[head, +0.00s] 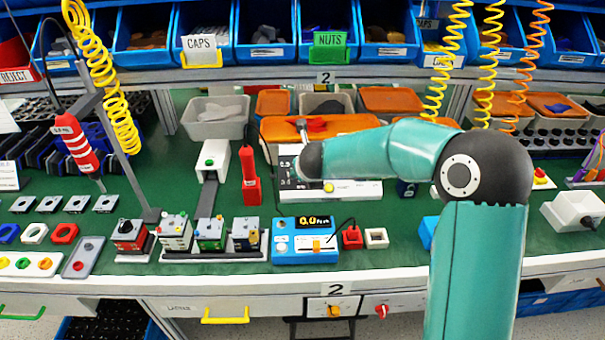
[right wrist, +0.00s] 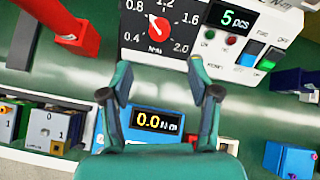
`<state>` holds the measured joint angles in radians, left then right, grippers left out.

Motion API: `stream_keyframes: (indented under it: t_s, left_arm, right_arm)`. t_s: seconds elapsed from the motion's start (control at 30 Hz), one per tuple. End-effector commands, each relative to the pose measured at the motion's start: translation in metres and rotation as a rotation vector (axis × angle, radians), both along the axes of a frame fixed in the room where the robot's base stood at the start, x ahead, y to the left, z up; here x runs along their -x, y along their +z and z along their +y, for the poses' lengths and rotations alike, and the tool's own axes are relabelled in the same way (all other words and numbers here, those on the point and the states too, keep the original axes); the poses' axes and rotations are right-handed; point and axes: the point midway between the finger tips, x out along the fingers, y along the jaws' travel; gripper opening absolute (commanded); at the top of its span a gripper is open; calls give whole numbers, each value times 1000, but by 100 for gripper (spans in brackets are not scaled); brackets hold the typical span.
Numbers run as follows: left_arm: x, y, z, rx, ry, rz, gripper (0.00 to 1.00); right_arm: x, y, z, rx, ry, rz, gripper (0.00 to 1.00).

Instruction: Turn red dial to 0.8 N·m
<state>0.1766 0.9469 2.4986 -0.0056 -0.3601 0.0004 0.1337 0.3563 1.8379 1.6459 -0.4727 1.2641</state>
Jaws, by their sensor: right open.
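In the head view my right arm reaches over the white device (head: 360,189) and hides the dial and the gripper. My left gripper is not in view.
The panel also has a green "5 pcs" display (right wrist: 237,20) and switches. A blue meter (head: 305,240) reads 0.0. A red tool (head: 250,177) stands left of the white device. Small switch boxes (head: 210,233) line the bench front. A red knob (head: 381,311) is on the bench's front panel.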

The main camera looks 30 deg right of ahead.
Motion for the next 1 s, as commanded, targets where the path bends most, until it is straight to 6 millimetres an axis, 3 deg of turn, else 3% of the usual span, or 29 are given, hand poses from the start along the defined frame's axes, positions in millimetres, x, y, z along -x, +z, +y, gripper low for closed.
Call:
stream_keyframes:
  t_s: [0.2,0.5,1.0]
  left_arm:
    - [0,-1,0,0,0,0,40]
    - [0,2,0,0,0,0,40]
    - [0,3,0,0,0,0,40]
  right_arm:
    - [-32,-37,-16,0,0,3,61]
    - [-64,-71,-32,-1,1,2,61]
    - [-73,-80,-37,1,2,0,60]
